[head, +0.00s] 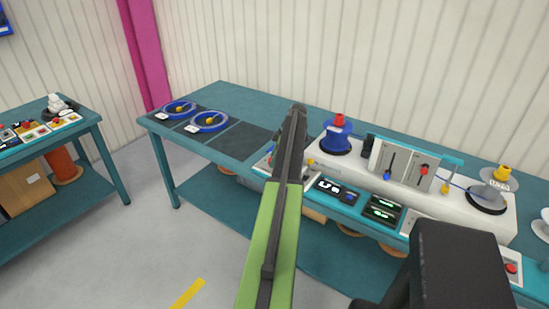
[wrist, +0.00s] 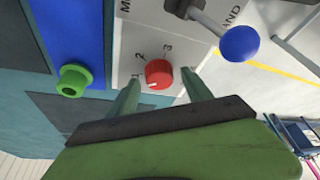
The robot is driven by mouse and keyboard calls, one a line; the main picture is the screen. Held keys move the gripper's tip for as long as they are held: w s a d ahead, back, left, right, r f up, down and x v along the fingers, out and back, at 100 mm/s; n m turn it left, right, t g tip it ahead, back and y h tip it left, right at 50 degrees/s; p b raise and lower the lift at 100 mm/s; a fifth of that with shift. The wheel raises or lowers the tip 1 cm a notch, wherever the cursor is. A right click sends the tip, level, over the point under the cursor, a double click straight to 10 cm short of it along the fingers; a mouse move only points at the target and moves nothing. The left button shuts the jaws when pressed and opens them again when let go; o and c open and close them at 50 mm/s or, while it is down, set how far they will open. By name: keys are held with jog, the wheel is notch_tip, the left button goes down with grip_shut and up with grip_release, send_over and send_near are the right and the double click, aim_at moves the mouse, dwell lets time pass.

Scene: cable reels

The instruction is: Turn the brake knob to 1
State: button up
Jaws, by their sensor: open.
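The red brake knob (wrist: 158,72) sits on a white panel (wrist: 125,42) with the printed numbers 1, 2 and 3 around it in the wrist view. A small pale mark shows at the knob's lower left; I cannot tell exactly which number it points to. My gripper (wrist: 160,80) is open, with one green finger on each side of the knob in the picture. I cannot tell whether either finger touches it. In the head view my arm covers this part of the panel.
A lever with a blue ball (wrist: 239,44) stands right of the knob, and a green button (wrist: 73,81) is to its left. On the teal bench (head: 225,97), a reel machine (head: 357,173) and displays (head: 383,210) stand to the right.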

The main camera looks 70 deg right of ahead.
jog(key=p+v, duration=1.6)
jog(key=v, duration=0.1)
jog(key=shift+s, duration=0.2)
jog(key=shift+r, duration=0.1)
